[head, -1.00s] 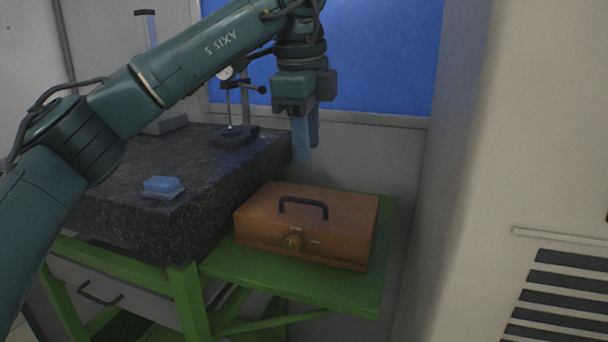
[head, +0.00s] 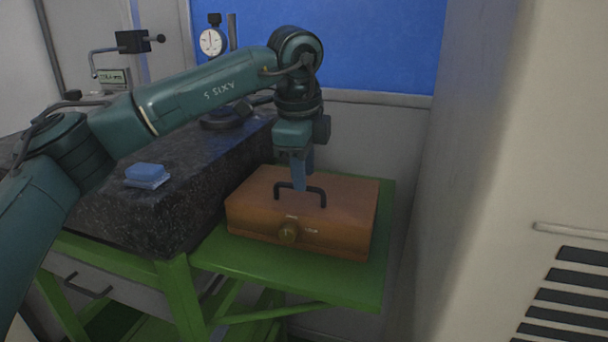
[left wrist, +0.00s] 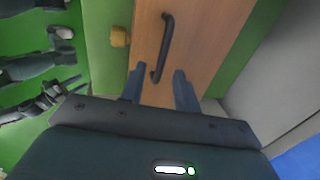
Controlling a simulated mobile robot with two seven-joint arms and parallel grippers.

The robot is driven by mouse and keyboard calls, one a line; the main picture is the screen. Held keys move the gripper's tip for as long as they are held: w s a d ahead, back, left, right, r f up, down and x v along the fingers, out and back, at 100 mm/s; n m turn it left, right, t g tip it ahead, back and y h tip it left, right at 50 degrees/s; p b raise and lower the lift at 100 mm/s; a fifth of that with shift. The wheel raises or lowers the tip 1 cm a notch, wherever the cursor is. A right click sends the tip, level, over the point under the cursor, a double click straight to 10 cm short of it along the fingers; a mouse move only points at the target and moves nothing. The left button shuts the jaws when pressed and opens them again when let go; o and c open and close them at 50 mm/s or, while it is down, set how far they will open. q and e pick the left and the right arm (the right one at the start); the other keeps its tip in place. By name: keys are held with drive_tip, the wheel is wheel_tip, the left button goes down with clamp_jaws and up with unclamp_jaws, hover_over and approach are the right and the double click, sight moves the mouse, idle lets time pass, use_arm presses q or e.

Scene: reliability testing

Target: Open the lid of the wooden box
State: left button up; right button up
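The wooden box (head: 342,213) is orange-brown and sits closed on a green shelf. It has a black handle (head: 314,190) on its lid and a brass knob (head: 288,233) on its front. In the left wrist view the lid (left wrist: 206,45), handle (left wrist: 163,45) and knob (left wrist: 120,36) also show.
The green shelf (head: 345,285) has a bare strip in front of the box. A dark granite block (head: 150,221) stands left, carrying a blue block (head: 146,171) and a dial gauge (head: 212,42). A pale cabinet (head: 500,150) stands close on the right.

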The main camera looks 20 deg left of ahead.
use_arm(q)
drive_tip(key=shift+w+f, duration=0.2)
drive_tip(key=shift+f, duration=0.7)
drive_tip(key=shift+c, duration=0.2)
clamp_jaws()
